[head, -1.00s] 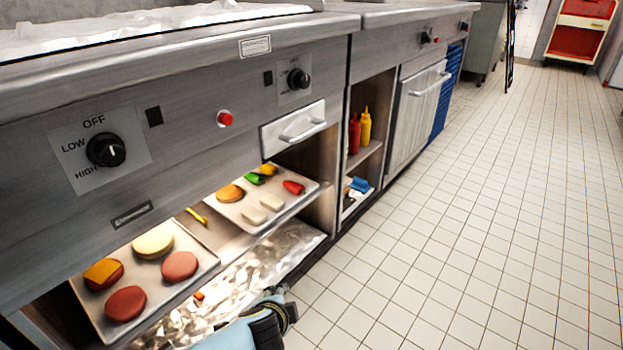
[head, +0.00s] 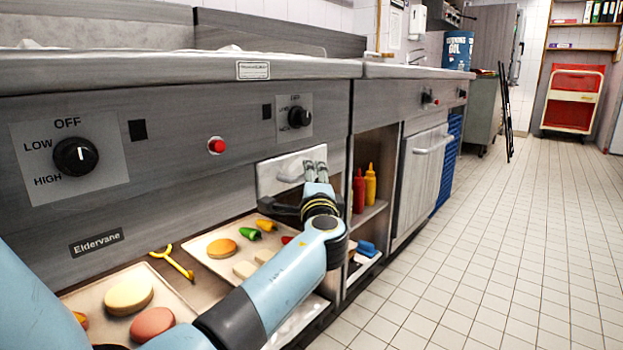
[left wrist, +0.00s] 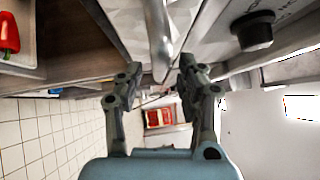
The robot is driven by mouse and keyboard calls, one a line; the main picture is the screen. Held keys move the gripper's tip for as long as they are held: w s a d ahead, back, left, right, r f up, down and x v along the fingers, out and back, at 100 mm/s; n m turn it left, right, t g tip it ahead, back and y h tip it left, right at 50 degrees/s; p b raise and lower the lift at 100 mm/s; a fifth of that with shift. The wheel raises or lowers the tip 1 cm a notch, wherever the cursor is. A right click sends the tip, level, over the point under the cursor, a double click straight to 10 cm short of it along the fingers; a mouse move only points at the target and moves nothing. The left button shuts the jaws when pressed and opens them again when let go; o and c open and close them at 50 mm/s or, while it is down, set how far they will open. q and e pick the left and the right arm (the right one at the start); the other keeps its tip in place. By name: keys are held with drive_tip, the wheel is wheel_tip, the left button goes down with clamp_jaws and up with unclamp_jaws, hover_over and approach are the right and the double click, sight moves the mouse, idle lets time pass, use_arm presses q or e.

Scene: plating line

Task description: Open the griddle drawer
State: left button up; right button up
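The griddle drawer (head: 268,178) is a small pale metal front set below the right control knob, and it sits closed in the panel. Its bar handle (head: 289,177) is partly hidden by my gripper in the head view. My left gripper (head: 315,172) is at the drawer's right side, close to the handle. In the left wrist view the handle (left wrist: 158,42) runs between the two spread fingers of the left gripper (left wrist: 158,80). The fingers stand apart from the bar on both sides. My right gripper is out of view.
Trays with patties (head: 152,323) and peppers lie on the shelf beneath. A red button (head: 216,145) and knobs (head: 75,156) stand out from the panel. Red (head: 358,192) and yellow bottles stand in the cubby to the right. The tiled floor (head: 500,240) is clear.

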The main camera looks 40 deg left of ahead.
use_arm(q)
drive_tip(key=shift+x, duration=1.2)
clamp_jaws()
drive_tip(key=shift+f, duration=0.1)
